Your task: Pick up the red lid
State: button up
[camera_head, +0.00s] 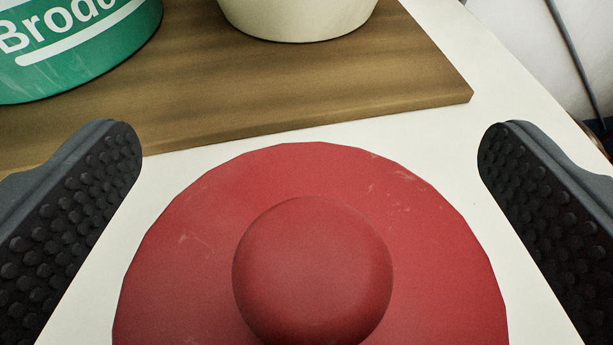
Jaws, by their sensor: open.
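The red lid (190,265) lies on a white surface in the lower middle of the view. It is round, lightly scuffed, with a large round knob (312,270) at its centre. The lower part of the lid is cut off by the frame's bottom edge. My gripper (310,150) is open, with one dark studded finger on the left and one on the right of the lid. Nothing is held between the fingers. I cannot tell how high the fingertips are above the surface.
Just beyond the lid is a brown wooden board (390,85). A green container with white lettering (75,60) stands on it at the left, and a cream pot (295,20) at the back middle. The white surface (500,75) ends at the right, where a dark cable (572,50) shows.

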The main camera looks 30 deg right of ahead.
jog(key=c, duration=1)
